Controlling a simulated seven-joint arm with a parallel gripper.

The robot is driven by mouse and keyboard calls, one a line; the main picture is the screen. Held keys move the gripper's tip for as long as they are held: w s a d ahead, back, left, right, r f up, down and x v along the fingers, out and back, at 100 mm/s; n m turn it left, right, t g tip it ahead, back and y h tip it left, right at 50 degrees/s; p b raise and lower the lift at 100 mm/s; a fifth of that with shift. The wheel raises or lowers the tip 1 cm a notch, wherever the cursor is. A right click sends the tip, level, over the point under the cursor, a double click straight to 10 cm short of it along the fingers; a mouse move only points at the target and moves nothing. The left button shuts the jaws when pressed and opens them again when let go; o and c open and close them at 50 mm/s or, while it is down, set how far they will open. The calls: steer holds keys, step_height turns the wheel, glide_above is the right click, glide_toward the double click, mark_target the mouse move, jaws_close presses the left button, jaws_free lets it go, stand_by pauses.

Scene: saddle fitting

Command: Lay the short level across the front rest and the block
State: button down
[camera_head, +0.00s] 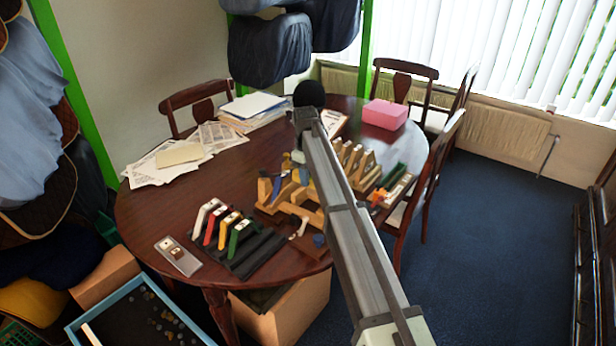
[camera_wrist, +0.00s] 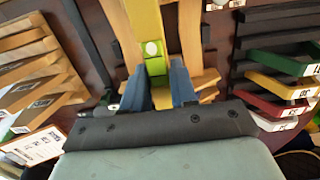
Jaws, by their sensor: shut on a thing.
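The short level (camera_wrist: 145,22) is a yellow-green bar with a round white vial on it. In the wrist view it runs lengthwise from my gripper towards the top edge. My gripper (camera_wrist: 162,92) is shut on its near end with blue fingers on both sides. Wooden parts (camera_wrist: 190,35) lie below and beside the level. I cannot tell which of them is the front rest or the block, nor whether the level touches them. In the head view a wooden fitting (camera_head: 299,212) stands mid-table; my arm covers part of it and most of the gripper.
A black rack (camera_head: 250,258) with white, red, yellow and green pieces stands left of the fitting. Another wooden rack (camera_head: 362,165) is to its right. A grey plate (camera_head: 172,262) lies near the front left edge. Papers (camera_head: 160,165) and a pink box (camera_head: 384,115) are farther back.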

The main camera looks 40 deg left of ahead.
steer(key=shift+d+f, duration=0.1)
steer(key=shift+f, duration=1.6)
stand_by(1.8)
stand_by(0.5)
steer(key=shift+c, duration=2.1)
jaws_free()
steer(key=shift+r, duration=0.1)
steer(key=shift+r, duration=2.45)
steer(key=shift+r, duration=0.1)
steer(key=shift+r, duration=1.4)
